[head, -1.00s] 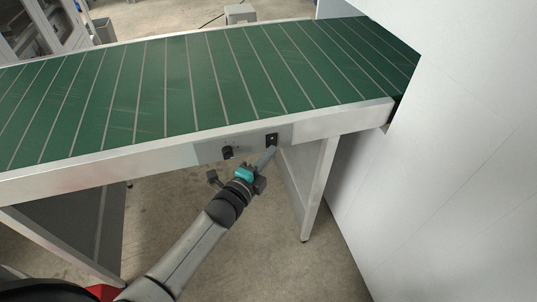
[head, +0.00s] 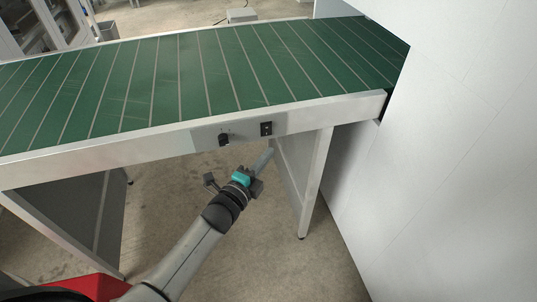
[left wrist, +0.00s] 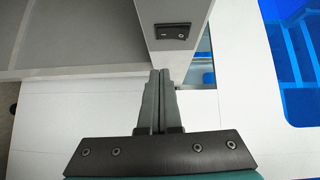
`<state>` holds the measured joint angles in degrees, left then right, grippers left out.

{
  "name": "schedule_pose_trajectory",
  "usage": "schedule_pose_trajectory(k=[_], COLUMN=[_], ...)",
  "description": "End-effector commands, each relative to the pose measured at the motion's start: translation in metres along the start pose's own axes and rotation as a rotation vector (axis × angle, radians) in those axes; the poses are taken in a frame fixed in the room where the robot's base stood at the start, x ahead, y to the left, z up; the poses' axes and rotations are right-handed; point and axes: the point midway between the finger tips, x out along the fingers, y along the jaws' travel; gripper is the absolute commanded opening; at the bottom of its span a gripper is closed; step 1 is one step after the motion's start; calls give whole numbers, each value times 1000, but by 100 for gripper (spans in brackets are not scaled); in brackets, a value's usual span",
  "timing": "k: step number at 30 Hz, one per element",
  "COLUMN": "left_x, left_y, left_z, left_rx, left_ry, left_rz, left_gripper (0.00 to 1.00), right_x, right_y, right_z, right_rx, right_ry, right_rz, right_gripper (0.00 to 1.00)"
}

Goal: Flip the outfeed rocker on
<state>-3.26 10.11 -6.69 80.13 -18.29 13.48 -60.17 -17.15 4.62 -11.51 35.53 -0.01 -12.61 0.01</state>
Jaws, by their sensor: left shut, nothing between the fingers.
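The outfeed rocker (head: 266,128) is a small black switch on the grey panel on the conveyor's front rail. It also shows in the left wrist view (left wrist: 171,31), ahead of the fingertips, with a light mark on its face. I cannot tell which way it is tipped. My left gripper (head: 268,154) is shut and empty, just below the rocker and apart from it. Its closed fingers also show in the left wrist view (left wrist: 160,76). My right gripper is not in view.
A black knob (head: 223,140) sits on the same panel, left of the rocker. The green conveyor belt (head: 190,80) runs above the rail (head: 100,150). A conveyor leg (head: 313,185) stands behind my gripper. A white wall (head: 450,170) closes off the right side.

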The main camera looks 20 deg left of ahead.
Motion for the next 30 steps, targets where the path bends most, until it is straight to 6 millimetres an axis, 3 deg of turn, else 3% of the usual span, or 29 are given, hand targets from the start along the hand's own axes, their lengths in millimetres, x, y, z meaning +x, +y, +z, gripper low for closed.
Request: schedule_pose_trajectory(k=[4,13,19,30], left_x=[-32,-78,-91,-92], left_y=[4,10,12,12], left_z=[1,0,1,1], left_rx=[0,0,0,0], left_ry=[-2,-1,-1,-1], left_rz=[7,5,3,3], left_gripper=[0,0,0,0], right_x=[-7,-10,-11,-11], right_y=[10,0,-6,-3], right_z=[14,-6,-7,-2], right_rx=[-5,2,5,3], right_ry=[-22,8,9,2], right_rz=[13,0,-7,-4], right_gripper=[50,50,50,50])
